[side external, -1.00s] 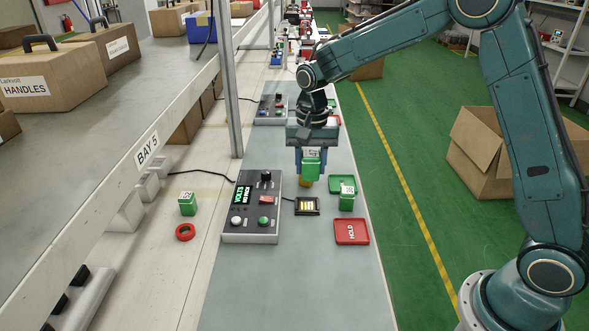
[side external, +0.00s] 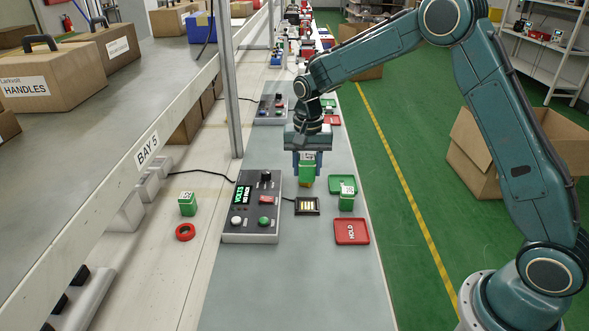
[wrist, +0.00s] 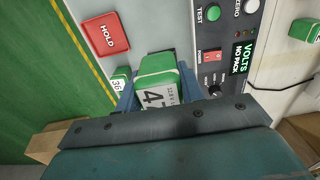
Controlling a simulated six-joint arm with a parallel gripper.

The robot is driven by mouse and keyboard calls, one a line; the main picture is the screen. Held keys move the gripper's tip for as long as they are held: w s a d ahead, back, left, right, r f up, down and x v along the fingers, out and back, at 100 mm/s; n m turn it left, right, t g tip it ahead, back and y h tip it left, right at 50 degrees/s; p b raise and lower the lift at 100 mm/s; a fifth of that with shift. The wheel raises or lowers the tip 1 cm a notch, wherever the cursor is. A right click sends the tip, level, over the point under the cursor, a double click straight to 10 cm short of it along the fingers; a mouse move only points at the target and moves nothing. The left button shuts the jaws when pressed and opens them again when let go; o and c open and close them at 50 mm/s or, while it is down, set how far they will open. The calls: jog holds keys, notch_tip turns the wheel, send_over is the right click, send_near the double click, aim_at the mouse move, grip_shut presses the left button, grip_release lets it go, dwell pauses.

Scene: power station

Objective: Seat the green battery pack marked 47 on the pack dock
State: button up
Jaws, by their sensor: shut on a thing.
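The green battery pack marked 47 (wrist: 158,85) is held upright between the jaws of my gripper (wrist: 160,98); its white label shows in the wrist view. In the side view my gripper (side external: 307,160) holds the pack (side external: 307,172) above the bench, on the far side of the pack dock. The pack dock (side external: 307,207) is a small black square with gold contacts, cabled to the tester, and it is empty. In the wrist view the held pack covers most of the dock.
The tester box (side external: 252,208) reads NO PACK and stands left of the dock. A green pack marked 36 (side external: 347,202) stands right of the dock, by a green tray (side external: 335,182). A red HOLD tray (side external: 351,232) lies nearer. Another green pack (side external: 187,204) and a red ring (side external: 185,232) are left.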

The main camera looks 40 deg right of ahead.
jog(key=w+d+f, duration=0.5)
jog(key=d+f, duration=0.1)
jog(key=f, duration=0.2)
jog(key=shift+f, duration=0.15)
jog(key=shift+f, duration=0.15)
jog(key=shift+a+f, duration=0.1)
jog(key=shift+f, duration=2.75)
jog(key=shift+f, duration=0.65)
jog(key=o, duration=1.2)
jog(key=shift+c, duration=0.2)
notch_tip(320, 180, up, 14)
